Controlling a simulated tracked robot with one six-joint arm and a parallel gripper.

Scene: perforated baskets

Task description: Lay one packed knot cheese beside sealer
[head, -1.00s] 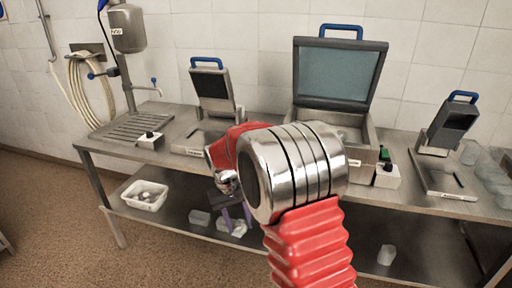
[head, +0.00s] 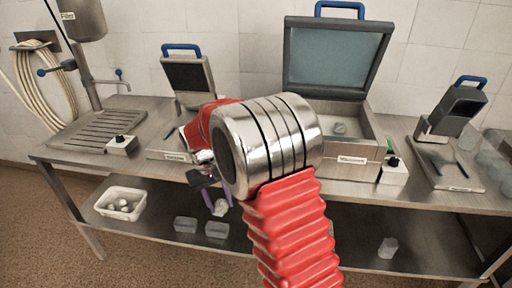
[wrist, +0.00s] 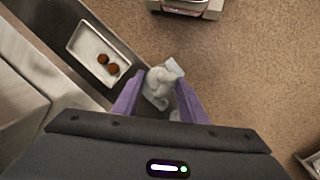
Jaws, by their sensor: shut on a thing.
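My gripper (head: 216,200) has purple fingers and is shut on a packed knot cheese (head: 220,209), a whitish lump in a clear bag. In the head view it hangs in front of the bench, below the worktop's front edge. The wrist view shows the cheese (wrist: 161,84) between the fingertips. On the worktop are a small hinged device (head: 188,82) at left, a large open-lidded machine (head: 352,168) in the middle and a small hinged device (head: 452,112) at right. Their front labels are too small to read surely, so I cannot tell which is the sealer.
On the lower shelf stand a white basket (head: 103,211) with whitish pieces and several clear packs, including one at right (head: 388,248). A whitish piece (head: 340,128) lies inside the middle machine. A small switch box (head: 393,176) sits beside it. Clear containers (head: 492,158) stand far right.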

